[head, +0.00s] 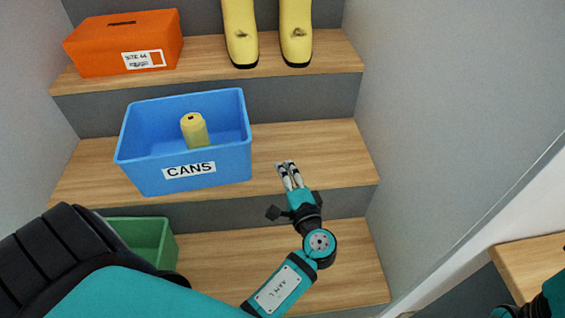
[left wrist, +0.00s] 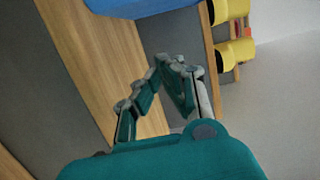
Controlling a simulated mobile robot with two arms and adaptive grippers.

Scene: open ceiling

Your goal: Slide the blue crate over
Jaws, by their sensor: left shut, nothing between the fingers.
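The blue crate (head: 237,150), labelled CANS, stands on the middle wooden step with a yellow can (head: 194,130) inside it. Part of the blue crate shows at the top of the left wrist view (left wrist: 135,6). My left gripper (head: 286,163) is to the right of the crate, over the same step, with a gap between them. Its fingers are shut and hold nothing. In the left wrist view the fingers (left wrist: 172,62) meet near the middle. My right gripper is not in view; only a bit of my right arm shows at the lower right of the head view.
An orange box (head: 98,52) and a pair of yellow boots (head: 240,30) stand on the step above. A green crate (head: 160,240) is on the step below, partly hidden by my left arm. Bare step (head: 335,150) lies right of the blue crate, up to a grey wall.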

